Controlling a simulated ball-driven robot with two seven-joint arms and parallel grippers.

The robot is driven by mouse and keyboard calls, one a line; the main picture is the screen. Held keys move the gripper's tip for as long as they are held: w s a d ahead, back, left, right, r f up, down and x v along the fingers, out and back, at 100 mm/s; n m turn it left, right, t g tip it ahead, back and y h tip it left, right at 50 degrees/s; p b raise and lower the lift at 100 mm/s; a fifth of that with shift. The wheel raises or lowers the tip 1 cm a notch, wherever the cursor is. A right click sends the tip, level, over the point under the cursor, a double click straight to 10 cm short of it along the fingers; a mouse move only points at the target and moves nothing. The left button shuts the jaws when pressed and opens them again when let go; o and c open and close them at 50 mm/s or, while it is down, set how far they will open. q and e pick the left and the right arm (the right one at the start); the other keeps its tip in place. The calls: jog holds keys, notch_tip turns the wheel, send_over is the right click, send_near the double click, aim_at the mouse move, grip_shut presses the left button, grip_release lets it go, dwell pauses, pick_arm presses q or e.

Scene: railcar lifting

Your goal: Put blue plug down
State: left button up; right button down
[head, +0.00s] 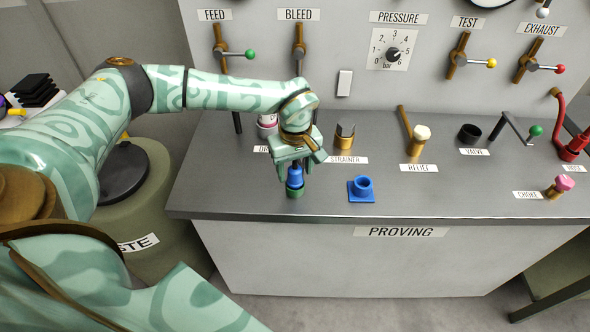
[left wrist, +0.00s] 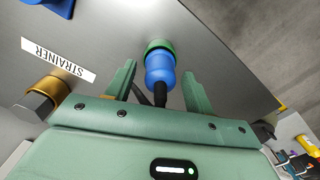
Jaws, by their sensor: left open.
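The blue plug (head: 295,177) stands upright near the front edge of the grey bench, its lower end in a green ring-shaped base (head: 295,191). My left gripper (head: 296,162) is directly above it, pointing down. In the left wrist view the blue plug (left wrist: 160,70) and green base (left wrist: 160,46) show between the two spread fingers, with a visible gap on each side. The plug's dark upper end reaches toward the palm. The head view hides the plug's top behind the gripper. A blue socket on a square plate (head: 361,189) sits to the right, empty. My right gripper is not in view.
A brass strainer fitting (head: 345,138) stands just behind and right of my left gripper, and a pink-and-white item (head: 267,125) behind left. The relief valve (head: 418,140) is further right. The bench front between the blue socket and the chuke fitting (head: 560,186) is clear.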

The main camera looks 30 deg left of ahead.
pick_arm(q)
notch_tip(320, 180, up, 11)
jog(key=shift+r+p, duration=0.15)
jog(key=shift+p, duration=0.6)
